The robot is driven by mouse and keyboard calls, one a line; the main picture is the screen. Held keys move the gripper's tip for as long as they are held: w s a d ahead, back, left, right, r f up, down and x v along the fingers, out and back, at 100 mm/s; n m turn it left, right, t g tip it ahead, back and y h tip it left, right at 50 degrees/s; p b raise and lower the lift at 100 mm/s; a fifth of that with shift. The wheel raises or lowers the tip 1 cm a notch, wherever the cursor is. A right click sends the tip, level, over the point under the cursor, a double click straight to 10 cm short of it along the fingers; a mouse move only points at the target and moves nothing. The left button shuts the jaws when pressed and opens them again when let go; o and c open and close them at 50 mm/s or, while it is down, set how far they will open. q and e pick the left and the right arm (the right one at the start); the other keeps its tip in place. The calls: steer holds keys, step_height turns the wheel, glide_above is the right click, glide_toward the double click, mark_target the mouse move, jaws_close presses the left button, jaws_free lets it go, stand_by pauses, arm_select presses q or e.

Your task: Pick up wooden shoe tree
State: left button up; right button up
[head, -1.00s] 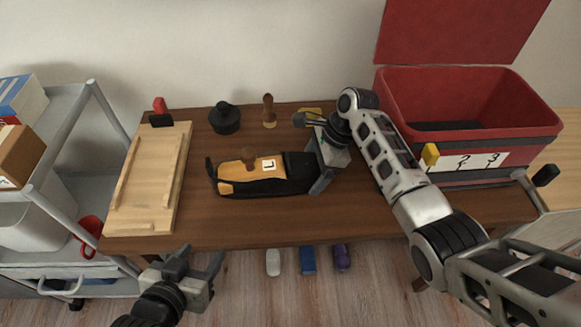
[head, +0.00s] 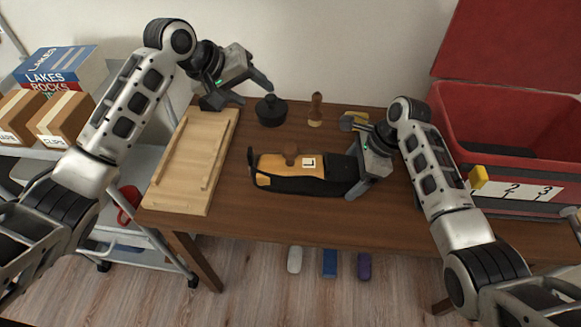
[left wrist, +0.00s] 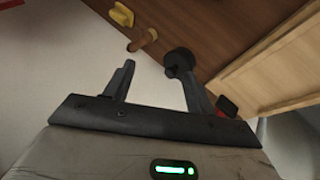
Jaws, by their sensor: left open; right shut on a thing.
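A tan, wooden-looking piece with a white label marked L (head: 300,165) and a brown knob (head: 290,152) sits within a black shoe-like body (head: 310,188) lying on the table. I take the tan piece with its knob as the wooden shoe tree. My right gripper (head: 358,168) is shut on the black right end of this body. My left gripper (head: 242,92) is open and empty above the table's back left, beside a round black pot (head: 271,113). In the left wrist view its fingers (left wrist: 153,72) are apart, with the pot (left wrist: 178,60) beyond one fingertip.
A light wooden board (head: 190,170) lies at left. A red open bin (head: 500,120) stands at right. A grey cart with boxes (head: 66,118) is further left. The table's front is clear.

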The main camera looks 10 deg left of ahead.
mark_target(291, 147)
arm_select(q)
steer(key=s+d+r+m+g+y, duration=0.1)
steer(key=s+d+r+g+y, duration=0.1)
steer(key=s+d+g+y, duration=0.5)
steer(key=shift+t+h, duration=0.7)
steer(key=shift+t, duration=0.1)
steer(key=f, duration=0.1)
steer(key=d+f, duration=0.1)
steer(key=f, duration=0.1)
steer(key=s+f, duration=0.1)
steer(key=f, duration=0.1)
steer(key=shift+d, duration=0.4)
steer(key=shift+w+d+f, duration=0.1)
steer(key=shift+w+f, duration=0.1)
steer(key=shift+f, duration=1.35)
steer(key=shift+w+d+f, duration=0.1)
steer(key=shift+w+f, duration=0.1)
steer(key=shift+f, duration=1.35)
steer(key=shift+c, duration=0.4)
steer(key=c, duration=0.9)
